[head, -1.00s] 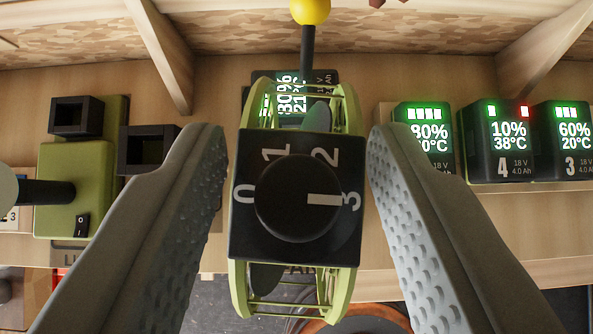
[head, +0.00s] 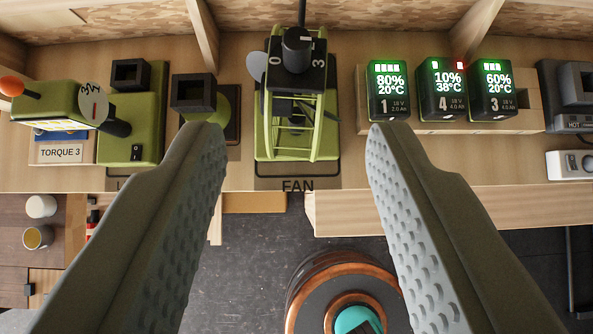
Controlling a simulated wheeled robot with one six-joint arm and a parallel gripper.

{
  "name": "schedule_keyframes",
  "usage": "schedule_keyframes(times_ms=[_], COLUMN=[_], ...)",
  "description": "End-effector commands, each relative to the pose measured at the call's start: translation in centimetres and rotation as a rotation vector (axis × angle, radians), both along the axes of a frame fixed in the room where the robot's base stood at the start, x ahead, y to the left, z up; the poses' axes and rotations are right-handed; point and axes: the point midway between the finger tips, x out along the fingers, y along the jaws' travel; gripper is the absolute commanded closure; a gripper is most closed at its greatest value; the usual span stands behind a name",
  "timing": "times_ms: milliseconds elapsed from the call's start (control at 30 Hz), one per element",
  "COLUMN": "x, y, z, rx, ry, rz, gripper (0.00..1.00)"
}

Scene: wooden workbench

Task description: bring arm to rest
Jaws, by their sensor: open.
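My gripper (head: 297,145) is open and empty, its two grey dimpled fingers spread wide on either side of the view. Beyond the fingertips, the green fan (head: 292,135) stands on the workbench (head: 345,150) above a label that reads FAN. Its black dial (head: 297,50) is seen from above, with 0 and 3 readable on its face. My gripper is apart from the fan and touches nothing visible.
Batteries showing 80% (head: 388,92), 10% (head: 441,88) and 60% (head: 493,88) sit in a wooden rack at right. A round stool-like object (head: 345,275) stands below the bench edge. Open floor (head: 240,270) lies in front.

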Motion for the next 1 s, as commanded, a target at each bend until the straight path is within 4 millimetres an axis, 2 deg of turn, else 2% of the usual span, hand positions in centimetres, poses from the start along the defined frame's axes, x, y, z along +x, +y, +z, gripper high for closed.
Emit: schedule_keyframes(times_ms=[633, 833, 1000], x=[-0.5, -1.2, -2.3], y=[-0.3, -2.8, -5.5], z=[0.3, -0.6, -2.5], rx=[0.0, -0.001, -0.001], ry=[-0.006, -0.057, -0.125], rz=[0.003, 0.033, 0.071], gripper=[0.58, 0.58, 0.58])
